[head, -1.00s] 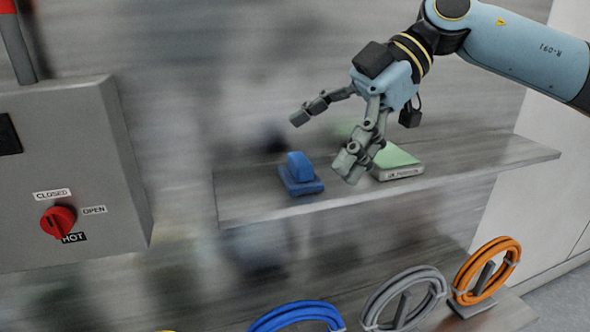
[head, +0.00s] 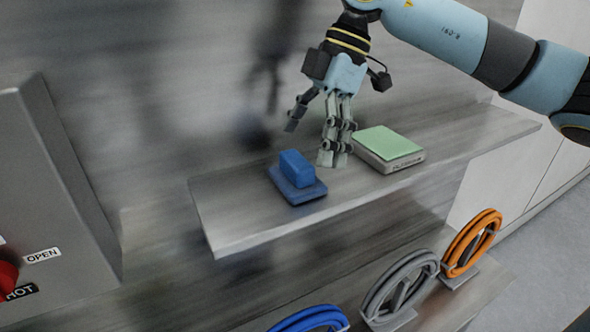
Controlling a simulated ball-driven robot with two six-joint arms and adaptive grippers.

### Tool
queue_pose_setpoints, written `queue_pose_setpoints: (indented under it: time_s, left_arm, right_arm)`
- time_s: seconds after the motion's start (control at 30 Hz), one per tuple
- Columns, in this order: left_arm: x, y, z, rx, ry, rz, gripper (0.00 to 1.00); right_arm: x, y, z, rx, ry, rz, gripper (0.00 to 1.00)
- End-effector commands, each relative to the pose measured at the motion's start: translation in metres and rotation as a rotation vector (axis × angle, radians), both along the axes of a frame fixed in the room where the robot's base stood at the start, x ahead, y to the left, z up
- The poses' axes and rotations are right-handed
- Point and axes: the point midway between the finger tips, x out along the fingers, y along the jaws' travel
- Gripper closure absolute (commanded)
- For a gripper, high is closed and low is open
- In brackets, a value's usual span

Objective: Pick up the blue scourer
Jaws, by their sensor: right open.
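The blue scourer (head: 297,178) sits on the left part of the grey shelf, a block on a flat, wider blue base. My right gripper (head: 310,143) is open and empty, fingers pointing down. It is above and behind the scourer, slightly to its right, and looks apart from it. My left gripper is not in view.
A green-topped pad with a pale base (head: 390,148) lies on the shelf (head: 240,215) right of the gripper. Below are blue (head: 312,320), grey (head: 400,285) and orange (head: 472,243) hose coils. A grey box (head: 55,190) with a red knob (head: 8,275) is at left.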

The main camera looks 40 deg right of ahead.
Motion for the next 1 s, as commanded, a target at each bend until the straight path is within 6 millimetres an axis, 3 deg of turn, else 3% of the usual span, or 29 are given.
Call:
queue_pose_setpoints:
  time_s: [0.13, 0.4, 0.73, 1.0]
  left_arm:
    - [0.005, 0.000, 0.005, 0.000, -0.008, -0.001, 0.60]
    - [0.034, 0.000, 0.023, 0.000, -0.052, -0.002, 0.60]
    - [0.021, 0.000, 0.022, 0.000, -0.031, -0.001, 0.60]
    - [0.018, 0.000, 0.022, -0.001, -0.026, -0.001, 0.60]
  right_arm:
    - [0.001, 0.004, -0.008, 0.003, 0.002, -0.001, 0.00]
    - [0.006, 0.019, -0.041, 0.004, 0.002, -0.002, 0.00]
    - [0.007, 0.021, -0.052, -0.001, 0.000, 0.000, 0.00]
    - [0.007, 0.021, -0.051, 0.000, 0.000, 0.000, 0.34]
